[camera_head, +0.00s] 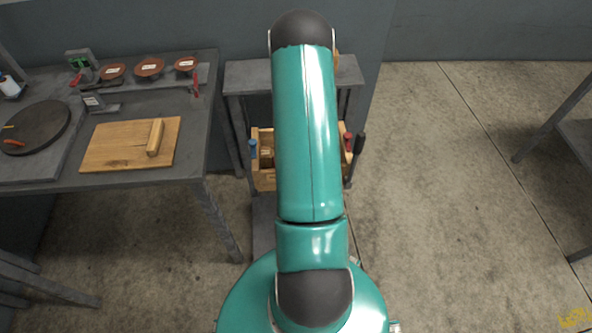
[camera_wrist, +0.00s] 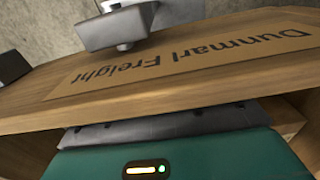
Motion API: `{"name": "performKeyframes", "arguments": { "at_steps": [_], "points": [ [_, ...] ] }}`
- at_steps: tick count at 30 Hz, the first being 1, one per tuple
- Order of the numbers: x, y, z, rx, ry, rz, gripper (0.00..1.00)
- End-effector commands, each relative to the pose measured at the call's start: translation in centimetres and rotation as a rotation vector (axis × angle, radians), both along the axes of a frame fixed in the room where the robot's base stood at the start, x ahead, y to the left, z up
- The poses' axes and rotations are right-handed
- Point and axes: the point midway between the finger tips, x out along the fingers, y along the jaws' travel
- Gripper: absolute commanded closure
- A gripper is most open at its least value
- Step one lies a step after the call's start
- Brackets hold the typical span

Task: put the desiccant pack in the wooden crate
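A wooden crate (camera_head: 264,182) stands low behind my arm in the head view, and my arm hides its middle. In the wrist view a wooden panel (camera_wrist: 170,62) printed "Dunmarl Freight" fills the picture close up, its lettering upside down. The teal body of my gripper (camera_wrist: 165,152) shows below it, with a small status light. My gripper is hidden in the head view. I cannot pick out the desiccant pack in either view.
A grey workbench at left holds a wooden board (camera_head: 112,155) with a tan block (camera_head: 155,137), a dark round plate (camera_head: 36,126) and several reddish discs (camera_head: 149,67). Blue-handled (camera_head: 252,149) and black-handled (camera_head: 359,143) tools stand beside the crate. Floor (camera_head: 440,160) at right is clear.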

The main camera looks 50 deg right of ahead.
Motion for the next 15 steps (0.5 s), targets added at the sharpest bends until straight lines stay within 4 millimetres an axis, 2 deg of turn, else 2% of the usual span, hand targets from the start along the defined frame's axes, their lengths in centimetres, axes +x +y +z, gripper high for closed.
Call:
{"name": "performKeyframes", "arguments": {
  "at_steps": [10,15],
  "points": [
    [0.0,0.0,0.2,0.000,0.000,0.000,0.25],
    [0.0,0.0,1.7,-0.002,-0.001,0.000,0.25]
  ]
}}
